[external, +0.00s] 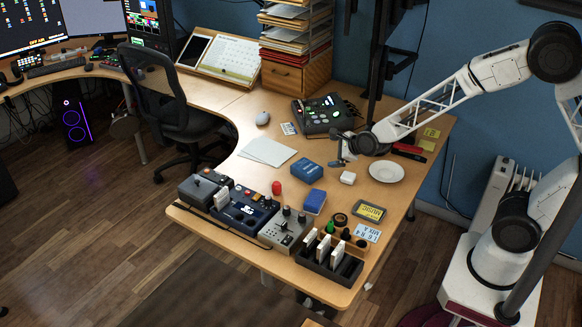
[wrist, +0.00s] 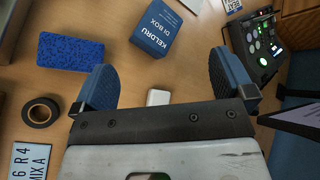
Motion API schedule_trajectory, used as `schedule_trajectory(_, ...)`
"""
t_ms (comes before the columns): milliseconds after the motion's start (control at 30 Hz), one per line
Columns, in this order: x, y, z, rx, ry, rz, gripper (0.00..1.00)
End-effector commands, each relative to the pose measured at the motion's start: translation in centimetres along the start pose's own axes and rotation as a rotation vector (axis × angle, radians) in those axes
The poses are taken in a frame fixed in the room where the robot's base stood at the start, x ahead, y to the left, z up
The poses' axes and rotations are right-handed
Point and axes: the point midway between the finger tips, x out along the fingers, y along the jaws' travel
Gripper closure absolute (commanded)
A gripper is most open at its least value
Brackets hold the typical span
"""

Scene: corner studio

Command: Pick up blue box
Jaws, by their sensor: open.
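A dark blue box (external: 307,170) with white lettering lies on the desk. In the wrist view the box (wrist: 158,34), printed "KELDRU DI BOX", is ahead of and between my fingers, apart from them. A second blue item (external: 315,201), a block with a speckled surface, lies nearer the desk's front; it shows at the upper left of the wrist view (wrist: 71,52). My gripper (external: 341,154) is open and empty above the desk, right of the lettered box. Its two blue-padded fingers (wrist: 160,82) are spread wide.
A small white block (external: 348,178) lies below my gripper, and a white plate (external: 386,171) is to its right. A control panel (external: 326,114) stands behind.

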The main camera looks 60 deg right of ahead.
Motion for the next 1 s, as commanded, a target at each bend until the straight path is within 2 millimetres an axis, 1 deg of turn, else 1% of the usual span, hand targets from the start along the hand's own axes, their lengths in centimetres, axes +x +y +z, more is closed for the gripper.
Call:
schedule_trajectory(33, 1.4, 0.5, -0.7, 0.068, -0.006, -0.018, 0.00)
schedule_trajectory(100, 3.1, 1.0, -1.4, 0.177, -0.021, -0.048, 0.00)
schedule_trajectory(300, 7.4, 2.6, -3.8, 0.480, -0.080, -0.129, 0.00)
schedule_trajectory(400, 9.1, 3.3, -5.0, 0.611, -0.114, -0.162, 0.00)
schedule_trajectory(500, 10.3, 3.9, -6.0, 0.713, -0.143, -0.186, 0.00)
schedule_trajectory(600, 11.0, 4.4, -6.7, 0.781, -0.164, -0.201, 0.00)
schedule_trajectory(700, 11.4, 4.5, -7.0, 0.817, -0.178, -0.209, 0.00)
schedule_trajectory(1000, 11.5, 4.6, -7.2, 0.828, -0.180, -0.211, 0.00)
